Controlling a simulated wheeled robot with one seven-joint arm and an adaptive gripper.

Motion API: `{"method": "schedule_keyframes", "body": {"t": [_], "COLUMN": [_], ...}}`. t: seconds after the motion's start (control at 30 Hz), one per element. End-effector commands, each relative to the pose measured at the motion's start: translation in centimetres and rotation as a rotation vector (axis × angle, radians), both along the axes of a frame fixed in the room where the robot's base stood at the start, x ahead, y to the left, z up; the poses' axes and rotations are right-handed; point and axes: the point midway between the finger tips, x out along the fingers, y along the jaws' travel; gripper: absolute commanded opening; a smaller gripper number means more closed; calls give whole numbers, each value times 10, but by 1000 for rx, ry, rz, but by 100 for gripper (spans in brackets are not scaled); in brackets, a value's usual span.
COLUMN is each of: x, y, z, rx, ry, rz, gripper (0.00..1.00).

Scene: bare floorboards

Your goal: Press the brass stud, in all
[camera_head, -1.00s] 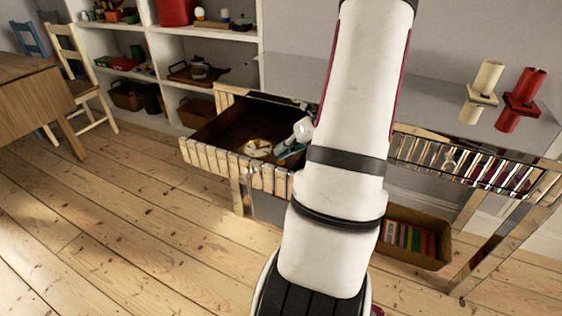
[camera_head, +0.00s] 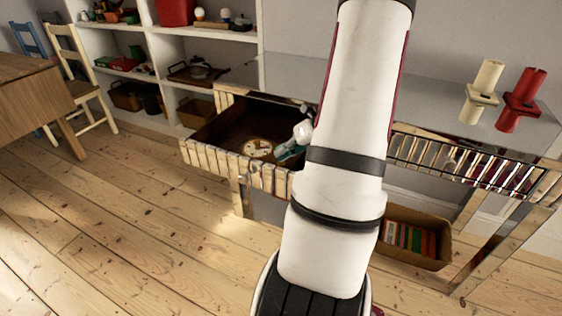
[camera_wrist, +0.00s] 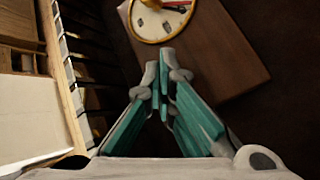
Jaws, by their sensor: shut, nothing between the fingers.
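A round dial (camera_wrist: 160,22) with a pale face, dark marks and a brass-coloured rim shows at the top of the wrist view, cut off by the frame edge. It also shows in the head view (camera_head: 257,148), inside the pulled-out drawer (camera_head: 215,163). It sits on a brown wooden block (camera_wrist: 225,60). I cannot make out a separate brass stud; part of the dial is out of the wrist view. My gripper (camera_wrist: 160,68), with teal fingers, is shut and empty. Its tips appear just below the dial's rim in the wrist view; contact cannot be told. It also shows small in the head view (camera_head: 290,150).
The drawer's slatted front (camera_head: 240,172) and side walls surround my gripper. A cream object (camera_head: 481,91) and a red one (camera_head: 520,100) stand on the cabinet top at right. A basket of books (camera_head: 413,238) stands below.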

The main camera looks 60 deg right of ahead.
Motion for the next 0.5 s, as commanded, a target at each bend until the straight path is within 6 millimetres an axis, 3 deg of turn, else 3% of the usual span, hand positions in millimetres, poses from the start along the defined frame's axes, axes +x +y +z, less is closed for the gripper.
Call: {"method": "schedule_keyframes", "body": {"t": [0.5], "x": [0], "y": [0], "z": [13], "rx": [0], "ry": [1], "rz": [1], "gripper": [0]}}
